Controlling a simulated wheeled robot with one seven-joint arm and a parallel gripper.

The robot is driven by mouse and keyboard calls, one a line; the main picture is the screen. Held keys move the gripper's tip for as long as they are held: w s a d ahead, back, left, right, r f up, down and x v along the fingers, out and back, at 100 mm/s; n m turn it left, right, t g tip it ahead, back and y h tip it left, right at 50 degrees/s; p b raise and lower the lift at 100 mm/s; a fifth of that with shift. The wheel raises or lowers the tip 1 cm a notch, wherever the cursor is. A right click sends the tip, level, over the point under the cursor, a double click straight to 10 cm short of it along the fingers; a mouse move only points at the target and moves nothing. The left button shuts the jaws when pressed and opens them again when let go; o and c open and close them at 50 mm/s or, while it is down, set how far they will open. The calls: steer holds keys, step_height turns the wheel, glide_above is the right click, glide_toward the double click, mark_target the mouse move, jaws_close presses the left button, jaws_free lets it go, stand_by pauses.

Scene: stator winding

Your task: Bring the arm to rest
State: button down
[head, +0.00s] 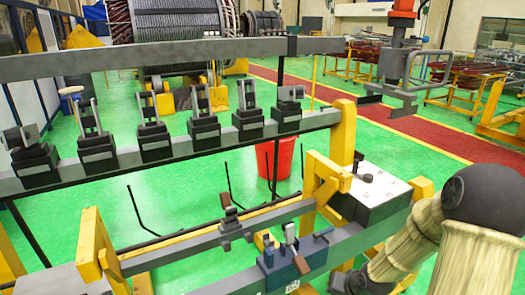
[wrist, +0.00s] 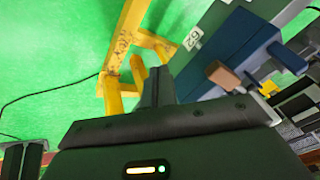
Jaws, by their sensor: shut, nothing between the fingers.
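My gripper (wrist: 158,84) shows in the wrist view with its dark fingers together and nothing between them. It is beside the grey-blue beam, and a blue clamp block (wrist: 238,60) with a brown handle (wrist: 222,75) is to its right. In the head view my arm, in beige sleeves with a black joint, fills the lower right. The fingers are not clear there. The same blue clamp (head: 292,262) sits on the front beam, left of my arm.
A yellow post (wrist: 120,50) stands close beyond the fingers. In the head view, several black clamps line a grey rail (head: 115,160). A white-topped box (head: 372,188) stands near my arm. A red bucket (head: 276,158) is on the green floor. A hoist hook (head: 400,75) hangs upper right.

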steer(key=s+a+r+n+g+h+p, duration=0.1)
steer(key=s+a+r, duration=0.1)
steer(key=s+r, duration=0.3)
steer(key=s+a+r+n+g+p, duration=0.1)
steer(key=s+a+r+n+p, duration=0.1)
steer(key=s+r, duration=0.4)
step_height(320, 180, up, 4)
steer(key=shift+s+a+f+n+h, duration=0.2)
steer(key=shift+a+f+n+h, duration=0.15)
steer(key=shift+a, duration=0.45)
steer(key=shift+r, duration=0.1)
